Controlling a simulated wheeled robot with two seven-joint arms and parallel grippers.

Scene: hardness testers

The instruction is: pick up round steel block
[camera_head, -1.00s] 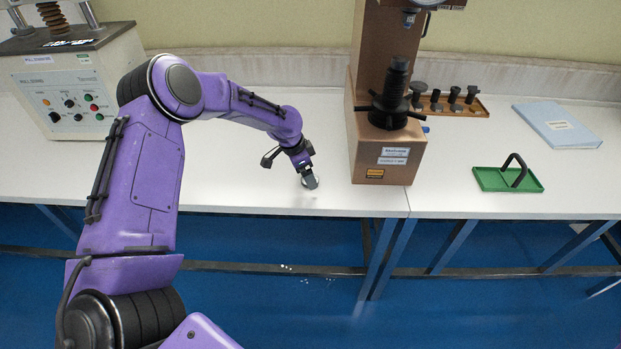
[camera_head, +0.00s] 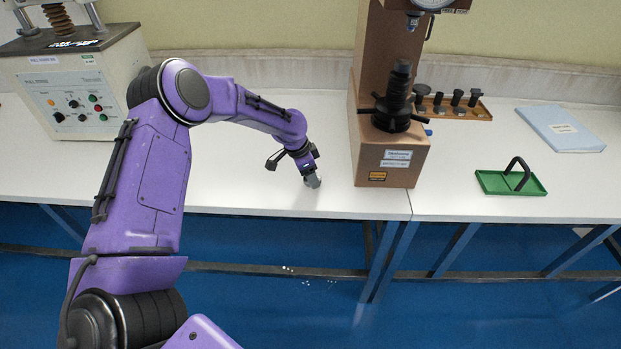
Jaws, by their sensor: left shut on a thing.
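My left gripper (camera_head: 311,179) is over the white bench top, left of the brown hardness tester, near the bench's front edge. It is shut on a small grey piece, the round steel block (camera_head: 313,182), which shows at the fingertips. The block is small and partly hidden by the fingers, and I cannot tell whether it still touches the bench. My right gripper is not in view.
The brown hardness tester (camera_head: 385,160) stands just right of my left gripper. A white tester (camera_head: 80,95) stands far left. A green tray (camera_head: 490,183) with a black handle, a wooden rack (camera_head: 483,112) and a blue folder (camera_head: 560,128) lie right. Bench between the testers is clear.

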